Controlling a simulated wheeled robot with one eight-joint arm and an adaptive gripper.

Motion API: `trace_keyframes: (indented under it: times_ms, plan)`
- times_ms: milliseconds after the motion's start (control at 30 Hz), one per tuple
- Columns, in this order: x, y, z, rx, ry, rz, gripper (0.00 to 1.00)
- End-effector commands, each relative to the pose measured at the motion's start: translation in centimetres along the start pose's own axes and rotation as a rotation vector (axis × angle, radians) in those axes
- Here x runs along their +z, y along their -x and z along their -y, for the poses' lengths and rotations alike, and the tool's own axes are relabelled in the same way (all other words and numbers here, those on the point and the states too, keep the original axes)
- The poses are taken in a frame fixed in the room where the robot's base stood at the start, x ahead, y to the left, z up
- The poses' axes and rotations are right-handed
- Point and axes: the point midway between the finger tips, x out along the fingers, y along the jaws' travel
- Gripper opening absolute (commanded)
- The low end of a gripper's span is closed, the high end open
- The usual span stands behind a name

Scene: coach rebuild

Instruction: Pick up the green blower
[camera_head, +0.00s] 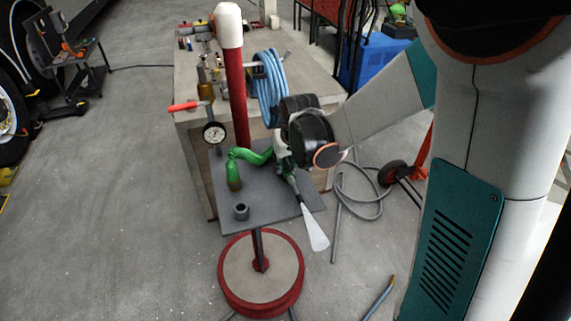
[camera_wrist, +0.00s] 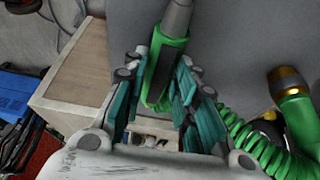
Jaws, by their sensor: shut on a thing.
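The green blower (camera_wrist: 157,85) is between the teal finger pads of my gripper (camera_wrist: 160,72) in the wrist view. My gripper is shut on it. Its grey nozzle points away from the fingers, toward the top of that view. In the head view my gripper (camera_head: 286,163) is above the grey stand plate, and a pale tapered nozzle (camera_head: 314,229) hangs down past the plate's front right edge. A coiled green hose (camera_head: 256,156) runs left from the gripper to a green fitting with a brass end (camera_head: 235,184). The blower's body is mostly hidden by my gripper there.
The grey plate (camera_head: 268,202) stands on a round red-rimmed base (camera_head: 262,275) and bears a small grey cup (camera_head: 241,212). A red post (camera_head: 235,95) and a dial gauge (camera_head: 214,132) rise close behind. A workbench (camera_head: 325,82) with a blue hose coil (camera_head: 268,87) stands beyond. Floor at left is open.

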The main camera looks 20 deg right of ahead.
Motion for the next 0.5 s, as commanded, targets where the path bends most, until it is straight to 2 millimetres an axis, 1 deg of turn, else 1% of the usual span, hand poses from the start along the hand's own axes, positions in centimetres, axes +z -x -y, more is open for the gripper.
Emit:
trace_keyframes:
  times_ms: [167,267,400,500]
  plan:
    - [-0.4,0.9,0.0,0.000,0.000,0.000,0.00]
    - [-0.7,1.8,0.0,0.000,0.000,0.000,0.00]
    - [-1.5,3.7,0.0,0.000,0.000,0.000,0.00]
    - [0.8,4.2,0.0,0.000,0.000,0.000,0.00]
